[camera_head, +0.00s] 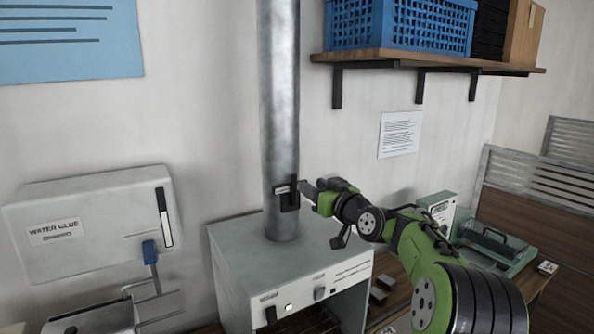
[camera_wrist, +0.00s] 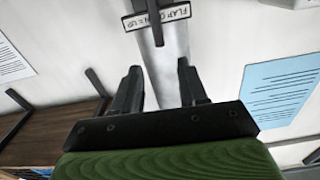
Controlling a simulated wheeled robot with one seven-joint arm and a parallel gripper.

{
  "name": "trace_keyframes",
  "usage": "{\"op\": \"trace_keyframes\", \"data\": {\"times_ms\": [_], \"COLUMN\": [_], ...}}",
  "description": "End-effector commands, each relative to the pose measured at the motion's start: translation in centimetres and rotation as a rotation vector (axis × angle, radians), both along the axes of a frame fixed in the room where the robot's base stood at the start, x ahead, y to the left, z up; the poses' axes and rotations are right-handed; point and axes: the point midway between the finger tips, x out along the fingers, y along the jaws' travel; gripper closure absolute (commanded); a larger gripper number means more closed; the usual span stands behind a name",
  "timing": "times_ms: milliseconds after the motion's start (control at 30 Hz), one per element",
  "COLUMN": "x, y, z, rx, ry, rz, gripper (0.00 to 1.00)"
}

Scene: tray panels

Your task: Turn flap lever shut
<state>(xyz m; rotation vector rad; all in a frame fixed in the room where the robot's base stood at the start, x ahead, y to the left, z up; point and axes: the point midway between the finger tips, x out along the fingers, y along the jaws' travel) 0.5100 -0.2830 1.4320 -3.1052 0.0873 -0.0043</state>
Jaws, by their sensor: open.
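The metal flue pipe (camera_head: 280,90) rises from the grey oven-like box. A black flap lever (camera_head: 290,195) sits low on the pipe beside a small label. In the wrist view, turned upside down, the dark lever (camera_wrist: 155,24) lies beside the label (camera_wrist: 170,18), which reads "FLAP OPEN = UP". My gripper (camera_head: 306,190) is at the lever's right in the head view and partly covers that area. In the wrist view my gripper (camera_wrist: 159,68) is open and empty, its fingers apart with the pipe behind them. The lever shows beyond the fingertips; I cannot tell the exact gap.
The grey box (camera_head: 245,265) with front knobs stands under the pipe. A "WATER GLUE" dispenser (camera_head: 95,225) hangs at left. A shelf (camera_head: 430,62) with a blue crate (camera_head: 400,25) is above right. Green equipment (camera_head: 495,245) stands on the bench at right.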

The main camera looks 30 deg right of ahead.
Motion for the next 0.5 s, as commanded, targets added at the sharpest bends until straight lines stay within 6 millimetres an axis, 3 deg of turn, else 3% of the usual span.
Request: {"op": "trace_keyframes", "data": {"times_ms": [100,300,500], "x": [3.2,7.4,8.8], "y": [0.0,-0.3,-0.5], "z": [0.5,0.5,0.2], "rx": [0.003,0.002,0.000], "ry": [0.000,0.001,0.002], "rz": [0.005,0.003,-0.002], "gripper": [0.57,0.57,0.57]}}
